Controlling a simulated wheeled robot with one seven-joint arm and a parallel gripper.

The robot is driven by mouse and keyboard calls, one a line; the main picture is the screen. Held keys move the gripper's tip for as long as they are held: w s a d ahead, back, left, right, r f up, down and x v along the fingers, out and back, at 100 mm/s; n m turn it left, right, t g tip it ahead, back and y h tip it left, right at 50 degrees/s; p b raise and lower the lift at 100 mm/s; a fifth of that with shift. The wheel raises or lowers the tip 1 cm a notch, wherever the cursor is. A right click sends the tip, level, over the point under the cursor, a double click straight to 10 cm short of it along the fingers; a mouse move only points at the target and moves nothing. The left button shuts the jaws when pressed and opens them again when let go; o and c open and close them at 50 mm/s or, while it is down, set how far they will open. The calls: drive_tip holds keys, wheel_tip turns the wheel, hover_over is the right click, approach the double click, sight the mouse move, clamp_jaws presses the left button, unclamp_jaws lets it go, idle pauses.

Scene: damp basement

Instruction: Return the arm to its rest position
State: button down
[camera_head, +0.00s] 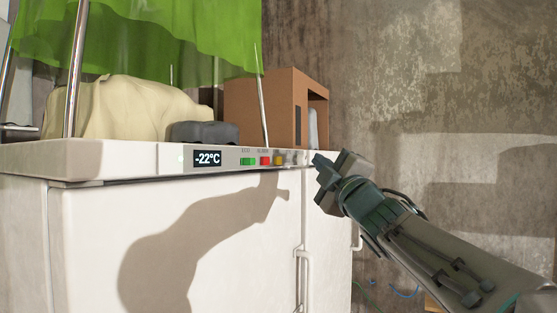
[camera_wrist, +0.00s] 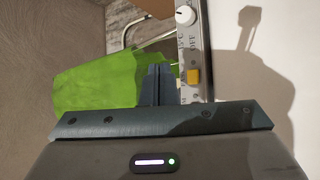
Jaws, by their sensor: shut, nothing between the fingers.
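My gripper (camera_head: 322,168) is at the end of my arm, which reaches in from the lower right of the head view. It is in front of the right end of the white freezer's (camera_head: 100,230) control strip, just right of the buttons. In the wrist view the two fingers (camera_wrist: 157,82) are together, with nothing between them. The yellow button (camera_wrist: 193,76) and a white knob (camera_wrist: 185,16) show just right of the fingers. I cannot tell whether the fingertips touch the freezer.
The freezer's panel has a display (camera_head: 207,158) reading -22°C and green (camera_head: 248,161) and red (camera_head: 265,161) buttons. On top are a beige draped heap (camera_head: 130,105), a dark grey lump (camera_head: 203,133) and a brown box (camera_head: 255,105). Green sheeting (camera_head: 180,40) hangs above. Open room lies right.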

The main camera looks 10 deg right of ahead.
idle(0.3)
drive_tip(key=s+d+f+m+g+h, duration=0.2)
drive_tip(key=f+m+g+h, duration=0.3)
drive_tip(key=f, duration=0.6)
drive_tip(key=s+d+f+m+g+h, duration=0.25)
drive_tip(key=f+m, duration=0.35)
drive_tip(key=f, duration=0.5)
drive_tip(key=s+a+f+m+g, duration=0.2)
drive_tip(key=s+f+g, duration=0.1)
drive_tip(key=s+f, duration=0.3)
drive_tip(key=s+a+f+m+g+y, duration=0.1)
drive_tip(key=s+a+f+m+g, duration=0.1)
drive_tip(key=s+f+g, duration=0.2)
drive_tip(key=s+a+f+m+g, duration=0.1)
drive_tip(key=s+f+g, duration=0.3)
drive_tip(key=s+f, duration=0.5)
wheel_tip(320, 180, down, 5)
drive_tip(key=shift+s+a+r+m+y, duration=0.2)
drive_tip(key=shift+a+m+y, duration=0.2)
drive_tip(key=shift+a, duration=0.15)
